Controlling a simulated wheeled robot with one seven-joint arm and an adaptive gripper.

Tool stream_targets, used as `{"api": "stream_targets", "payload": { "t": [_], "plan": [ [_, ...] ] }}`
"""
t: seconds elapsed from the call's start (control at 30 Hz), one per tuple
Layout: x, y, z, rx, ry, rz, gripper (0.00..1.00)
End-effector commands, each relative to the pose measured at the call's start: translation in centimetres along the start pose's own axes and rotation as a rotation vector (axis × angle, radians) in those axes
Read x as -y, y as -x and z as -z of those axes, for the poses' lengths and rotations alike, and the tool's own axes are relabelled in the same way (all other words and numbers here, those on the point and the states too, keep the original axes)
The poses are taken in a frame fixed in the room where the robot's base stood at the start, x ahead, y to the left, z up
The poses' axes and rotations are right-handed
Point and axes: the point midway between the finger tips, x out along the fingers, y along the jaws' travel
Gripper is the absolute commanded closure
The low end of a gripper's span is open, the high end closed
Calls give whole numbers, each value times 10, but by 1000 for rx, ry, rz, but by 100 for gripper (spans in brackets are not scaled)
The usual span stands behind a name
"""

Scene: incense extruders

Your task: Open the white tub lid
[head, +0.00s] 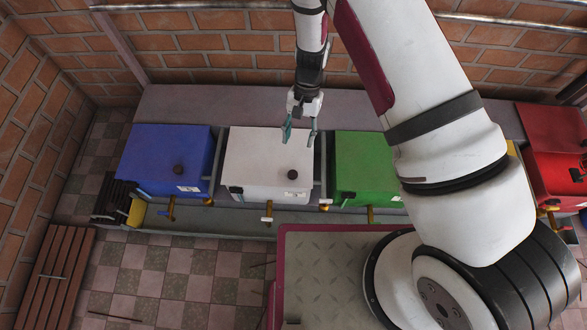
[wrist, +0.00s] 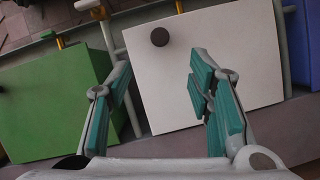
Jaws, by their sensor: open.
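The white tub (head: 268,192) stands between the blue and green tubs in the head view. Its flat white lid (head: 252,155) lies shut on top, with a dark round knob (head: 293,174) near the front right corner. In the wrist view the lid (wrist: 215,80) fills the middle, and the knob (wrist: 160,37) is near its upper left. My gripper (head: 300,137) is open and empty above the right back part of the lid. In the wrist view its two teal-padded fingers (wrist: 160,85) are spread, with the knob beyond the fingertips.
The blue tub (head: 165,155) is on the left and the green tub (head: 365,165) on the right. A red tub (head: 555,165) at far right has its lid raised. Brass taps (head: 268,212) stick out in front. A brick wall (head: 210,60) stands behind.

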Motion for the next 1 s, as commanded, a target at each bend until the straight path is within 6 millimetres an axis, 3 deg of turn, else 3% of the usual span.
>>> {"api": "stream_targets", "payload": {
  "t": [0.6,0.8,1.0],
  "plan": [
    [-1,-109,0,2,1,-2,53],
    [0,-128,-1,2,3,-1,53],
    [0,-132,-1,0,2,0,53]
  ]
}}
